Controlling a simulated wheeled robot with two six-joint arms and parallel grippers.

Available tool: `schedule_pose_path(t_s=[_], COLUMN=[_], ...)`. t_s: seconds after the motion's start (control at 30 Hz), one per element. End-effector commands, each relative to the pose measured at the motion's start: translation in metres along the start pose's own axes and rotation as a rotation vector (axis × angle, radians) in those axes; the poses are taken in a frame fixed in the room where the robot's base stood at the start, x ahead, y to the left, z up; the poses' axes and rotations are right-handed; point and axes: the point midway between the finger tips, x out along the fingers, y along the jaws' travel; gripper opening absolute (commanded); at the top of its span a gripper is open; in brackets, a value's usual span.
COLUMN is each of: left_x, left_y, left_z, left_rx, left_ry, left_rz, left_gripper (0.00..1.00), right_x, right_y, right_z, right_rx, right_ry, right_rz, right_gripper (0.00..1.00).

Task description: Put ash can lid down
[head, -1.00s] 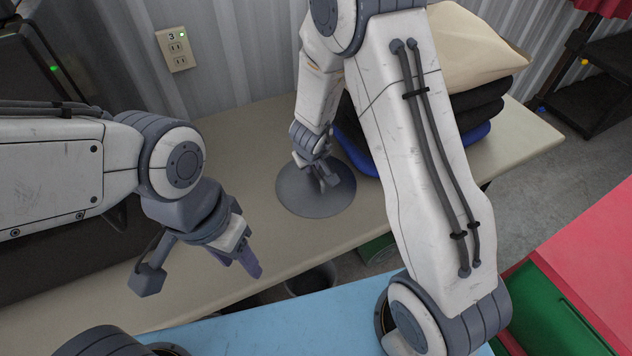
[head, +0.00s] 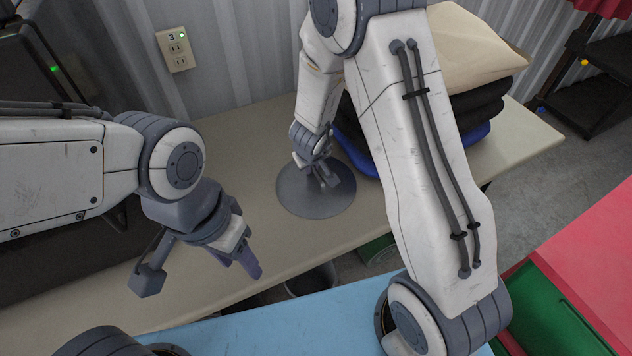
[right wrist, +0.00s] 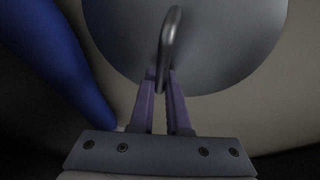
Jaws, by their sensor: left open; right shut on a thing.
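The ash can lid (head: 312,205) is a round grey disc over the beige table, left of the stacked cushions. It also shows in the right wrist view (right wrist: 225,50), with a bent metal handle (right wrist: 170,40) on top. My right gripper (head: 328,178) is over the lid, its fingers shut on the handle; the fingertips also show in the right wrist view (right wrist: 162,80). Whether the lid rests fully on the table is hard to tell. My left gripper (head: 240,262) is open and empty, over the table's front edge at the left.
Folded cushions or sacks (head: 465,75) are stacked right of the lid, with a blue one lowest. A dark bin (head: 310,282) stands below the table's front edge. The beige table (head: 250,150) is bare left of the lid. A wall outlet (head: 176,50) is behind.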

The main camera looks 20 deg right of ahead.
Motion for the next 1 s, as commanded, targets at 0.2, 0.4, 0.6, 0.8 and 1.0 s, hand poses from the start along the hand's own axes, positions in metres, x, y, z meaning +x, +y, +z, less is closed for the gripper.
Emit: schedule_pose_path(t_s=[0.2, 0.4, 0.6, 0.8, 1.0], left_x=[0.0, 0.0, 0.0, -0.008, -0.029], left_y=[0.0, 0.0, 0.0, 0.001, 0.002], left_z=[0.0, 0.0, 0.0, 0.0, -0.002], left_rx=[0.0, 0.0, 0.0, 0.0, 0.0], left_ry=[0.0, 0.0, 0.0, 0.0, 0.0], left_rz=[0.0, 0.0, 0.0, 0.0, 0.0], left_gripper=[0.5, 0.5, 0.5, 0.5, 0.5], right_x=[0.0, 0.0, -0.001, -0.007, -0.027], right_y=[0.0, 0.0, 0.0, -0.001, 0.002], right_z=[0.0, 0.0, -0.001, -0.003, -0.012], right_rx=[0.0, 0.0, 0.0, -0.001, 0.001], right_ry=[0.001, 0.001, 0.001, 0.001, 0.002], right_rz=[0.0, 0.0, 0.0, 0.0, 0.0], right_gripper=[0.0, 0.0, 0.0, 0.0, 0.0])
